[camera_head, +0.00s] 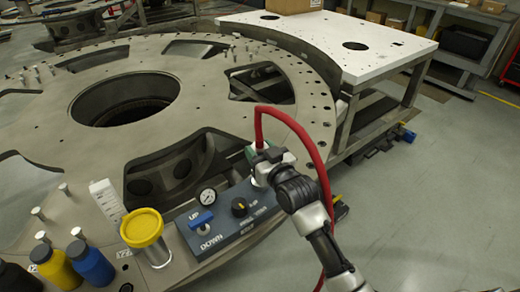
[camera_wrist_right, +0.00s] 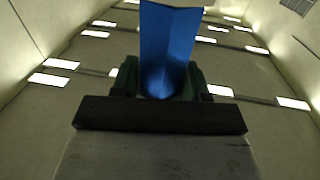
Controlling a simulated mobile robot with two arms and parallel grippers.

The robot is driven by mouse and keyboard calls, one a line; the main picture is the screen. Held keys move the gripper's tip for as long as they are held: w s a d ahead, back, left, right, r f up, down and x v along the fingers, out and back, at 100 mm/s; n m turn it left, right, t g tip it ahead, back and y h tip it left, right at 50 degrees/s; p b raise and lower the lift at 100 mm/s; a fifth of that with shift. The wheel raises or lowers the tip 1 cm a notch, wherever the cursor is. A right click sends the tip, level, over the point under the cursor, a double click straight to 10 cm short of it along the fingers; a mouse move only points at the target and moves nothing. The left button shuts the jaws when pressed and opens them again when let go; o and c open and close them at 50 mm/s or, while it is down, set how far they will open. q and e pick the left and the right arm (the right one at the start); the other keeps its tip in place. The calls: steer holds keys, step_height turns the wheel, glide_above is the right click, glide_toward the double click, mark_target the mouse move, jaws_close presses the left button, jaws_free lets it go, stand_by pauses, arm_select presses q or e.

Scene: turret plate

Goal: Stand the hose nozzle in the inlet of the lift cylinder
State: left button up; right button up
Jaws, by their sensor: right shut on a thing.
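My right gripper (camera_head: 259,152) is shut at the lower end of a red hose (camera_head: 322,168), above the right end of a blue-grey control box (camera_head: 245,230). The hose rises from it, arches over and drops behind my right arm. The hose nozzle at that end is mostly hidden by the gripper in the head view. In the right wrist view a blue piece (camera_wrist_right: 166,50) stands between the dark green fingers of my right gripper (camera_wrist_right: 160,88). My left gripper is not in view.
A yellow-topped container (camera_head: 143,229), a white stepped piece (camera_head: 106,198) and several bottles (camera_head: 90,264) stand to the left. The large grey turret plate (camera_head: 180,112) lies behind. Open floor is at right.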

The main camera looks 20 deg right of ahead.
stand_by(0.5)
steer(key=shift+f+b, duration=0.95)
steer(key=shift+f, duration=0.75)
stand_by(1.5)
steer(key=o, duration=1.2)
steer(key=shift+c, duration=0.2)
steer(key=shift+s+f, duration=0.1)
